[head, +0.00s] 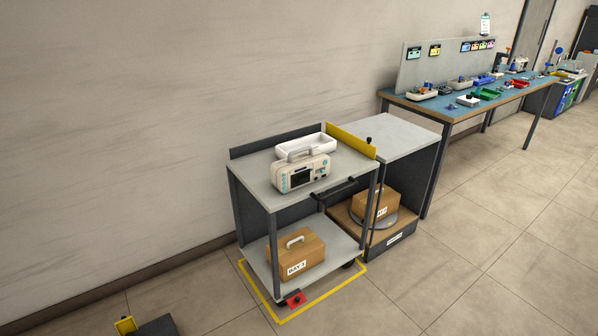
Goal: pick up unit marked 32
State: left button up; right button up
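One portable monitor unit (302,172) stands upright on the top shelf of a grey cart (259,184). It is cream-white with a carry handle on top, a dark screen and small controls on its front. I cannot read a number 32 on it at this size. A white open tray (320,144) lies right behind it on the same shelf. Neither of my grippers is in view.
A box marked BAY 1 (313,250) sits on the cart's lower shelf. Beside the cart, a cabinet (408,140) holds another box (384,201) on a round plate. A blue-topped workbench (452,111) stands farther right. The floor at front right is clear.

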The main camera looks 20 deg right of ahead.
aim_at(290, 174)
jog(key=i+l, duration=0.25)
jog(key=l, duration=0.15)
jog(key=i+l, duration=0.3)
jog(key=i+l+u, duration=0.1)
jog(key=i+l, duration=0.15)
jog(key=l, duration=0.3)
jog(key=i+l, duration=0.25)
jog(key=l, duration=0.15)
